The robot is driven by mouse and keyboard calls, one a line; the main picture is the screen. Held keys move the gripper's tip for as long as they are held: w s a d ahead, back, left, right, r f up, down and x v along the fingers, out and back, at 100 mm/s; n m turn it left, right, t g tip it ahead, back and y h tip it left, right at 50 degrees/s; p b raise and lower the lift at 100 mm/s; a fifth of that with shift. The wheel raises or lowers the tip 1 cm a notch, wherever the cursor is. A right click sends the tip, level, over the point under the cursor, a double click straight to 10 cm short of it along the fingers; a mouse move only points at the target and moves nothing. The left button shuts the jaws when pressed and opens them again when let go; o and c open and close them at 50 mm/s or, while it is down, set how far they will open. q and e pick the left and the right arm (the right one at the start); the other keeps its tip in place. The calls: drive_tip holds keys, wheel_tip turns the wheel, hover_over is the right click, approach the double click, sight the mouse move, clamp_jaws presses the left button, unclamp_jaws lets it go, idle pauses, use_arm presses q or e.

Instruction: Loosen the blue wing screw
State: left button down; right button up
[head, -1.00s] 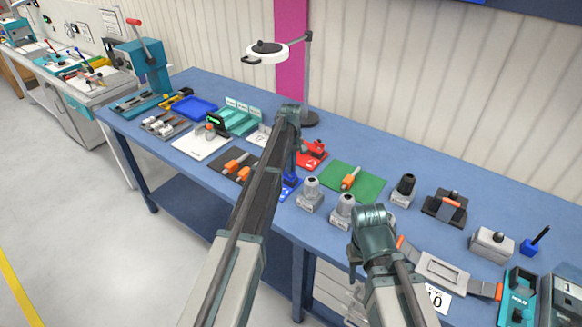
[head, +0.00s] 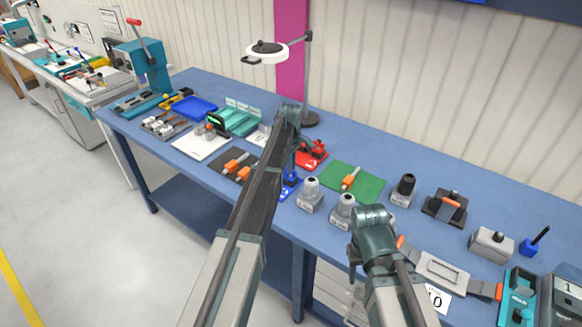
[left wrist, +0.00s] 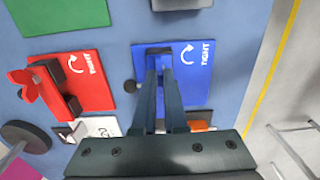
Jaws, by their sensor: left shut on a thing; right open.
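The blue plate (left wrist: 200,75) with a white curved arrow and the word TIGHT lies on the bench. It also shows in the head view (head: 291,186), mostly behind my left arm. My left gripper (left wrist: 160,62) points down over the plate's left half. It is shut on the blue wing screw, which is mostly hidden between the fingers. My right gripper (head: 354,294) hangs low by the bench's front edge, open and apart from the plate; its fingers are hard to make out.
A red plate (left wrist: 90,82) with a red wing screw (left wrist: 32,88) lies beside the blue one. A green mat (head: 367,188) and grey-capped blocks (head: 311,193) are close by. A lamp (head: 267,52) stands behind. The floor at left is clear.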

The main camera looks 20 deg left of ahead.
use_arm(q)
drive_tip(key=c, duration=1)
unclamp_jaws()
drive_tip(key=shift+o, duration=0.2)
drive_tip(key=shift+r, duration=0.1)
wheel_tip(320, 180, up, 14)
drive_tip(key=p, duration=1.4)
drive_tip(key=shift+f, duration=0.2)
